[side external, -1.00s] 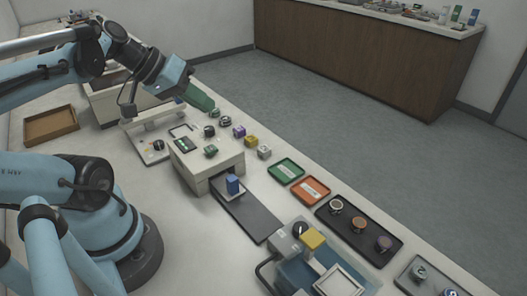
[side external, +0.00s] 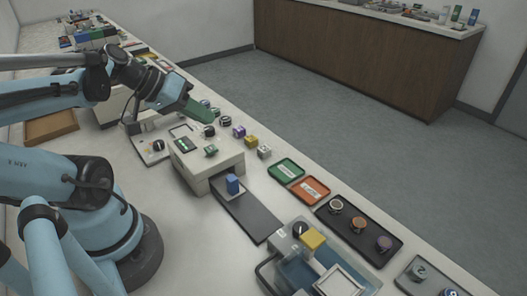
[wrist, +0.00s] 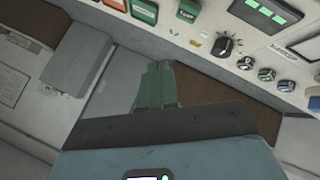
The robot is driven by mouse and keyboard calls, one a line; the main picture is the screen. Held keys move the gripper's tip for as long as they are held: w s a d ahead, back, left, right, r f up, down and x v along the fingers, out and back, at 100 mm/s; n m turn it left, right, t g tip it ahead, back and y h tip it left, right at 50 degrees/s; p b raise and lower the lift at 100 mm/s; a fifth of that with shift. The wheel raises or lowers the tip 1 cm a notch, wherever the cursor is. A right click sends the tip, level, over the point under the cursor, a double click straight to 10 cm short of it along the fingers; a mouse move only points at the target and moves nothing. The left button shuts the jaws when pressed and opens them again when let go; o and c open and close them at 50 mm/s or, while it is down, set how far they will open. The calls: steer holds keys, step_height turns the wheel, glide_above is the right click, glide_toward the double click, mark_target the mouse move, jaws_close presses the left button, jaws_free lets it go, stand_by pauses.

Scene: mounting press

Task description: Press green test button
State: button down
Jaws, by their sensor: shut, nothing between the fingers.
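A green button (side external: 211,151) sits on top of a white box-shaped press (side external: 180,165) in the side view, near a black knob (side external: 209,131) and a small display (side external: 186,144). My gripper (side external: 208,119) has green fingers, shut and empty. In that view it points down to the right, just above the knob in the picture and apart from the green button. In the wrist view the shut fingers (wrist: 158,68) point toward a pale panel. Green squares (wrist: 188,10) show at its top edge; I cannot tell whether one is the test button.
A blue block (side external: 233,184) stands on the dark slide at the press front. Small cubes (side external: 251,140) line the table's right edge. Green (side external: 286,171) and orange (side external: 311,190) trays lie right of the press. The wrist view shows a black dial (wrist: 225,45) and several round controls.

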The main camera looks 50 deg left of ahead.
mark_target(206, 149)
steer(key=shift+f, duration=2.35)
steer(key=shift+f, duration=0.1)
steer(key=shift+f, duration=0.35)
steer(key=shift+f, duration=0.45)
stand_by(1.0)
steer(key=shift+r, duration=0.9)
steer(key=shift+r, duration=2.5)
